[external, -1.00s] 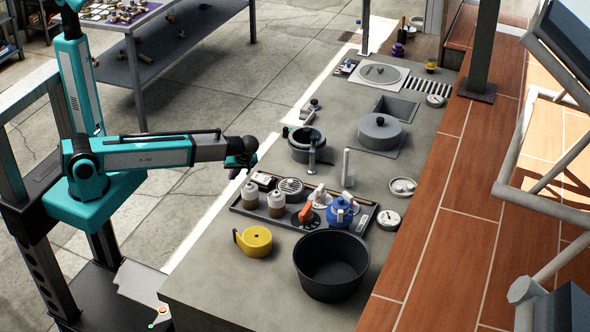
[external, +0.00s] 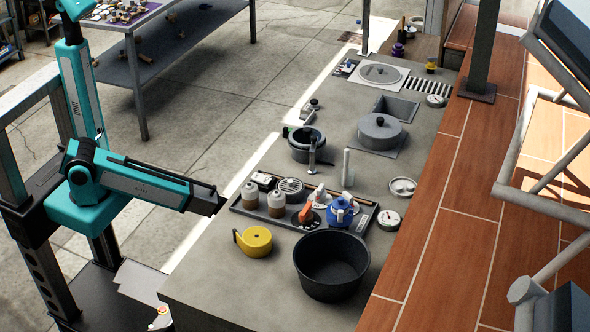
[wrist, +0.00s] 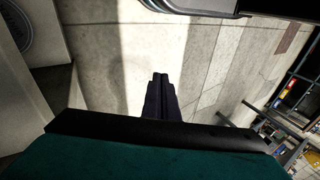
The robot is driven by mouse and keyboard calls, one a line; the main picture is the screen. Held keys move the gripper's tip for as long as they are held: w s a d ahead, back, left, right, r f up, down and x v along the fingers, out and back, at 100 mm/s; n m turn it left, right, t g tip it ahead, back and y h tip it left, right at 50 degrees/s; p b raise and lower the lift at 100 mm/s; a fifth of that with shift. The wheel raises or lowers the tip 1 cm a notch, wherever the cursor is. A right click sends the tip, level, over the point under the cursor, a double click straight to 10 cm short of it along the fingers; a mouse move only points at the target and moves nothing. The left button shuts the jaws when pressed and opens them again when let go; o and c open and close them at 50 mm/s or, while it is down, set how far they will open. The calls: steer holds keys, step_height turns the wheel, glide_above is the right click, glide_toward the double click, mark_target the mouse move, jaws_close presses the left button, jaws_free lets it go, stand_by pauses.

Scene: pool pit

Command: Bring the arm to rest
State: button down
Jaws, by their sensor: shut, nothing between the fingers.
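My teal and black arm reaches from its column toward the left edge of the grey counter (external: 215,285) in the external view. My gripper is hidden behind the forearm's dark end there. In the wrist view my gripper (wrist: 160,77) shows as two dark fingers pressed together, with nothing between them. Below it in that view is pale paved floor (wrist: 110,75), lit in part. The gripper touches nothing that I can see.
A tray (external: 300,222) with bottles, a blue kettle-like item and small parts lies on the counter near my forearm. A yellow tape roll (external: 256,241) and a black tub (external: 331,265) stand in front. Open floor (external: 200,110) lies beyond, with a metal table (external: 175,45) at the back.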

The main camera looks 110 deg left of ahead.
steer(key=s+d+f+m+p, duration=0.1)
steer(key=d+m, duration=0.7)
steer(key=d, duration=0.8)
steer(key=s+d+m+h+p, duration=0.1)
steer(key=s+d+m+p, duration=0.3)
steer(key=d, duration=1.2)
steer(key=s+m, duration=0.2)
steer(key=m, duration=0.2)
steer(key=shift+f+m+h, duration=0.3)
steer(key=shift+f, duration=0.1)
steer(key=shift+a, duration=0.1)
stand_by(0.3)
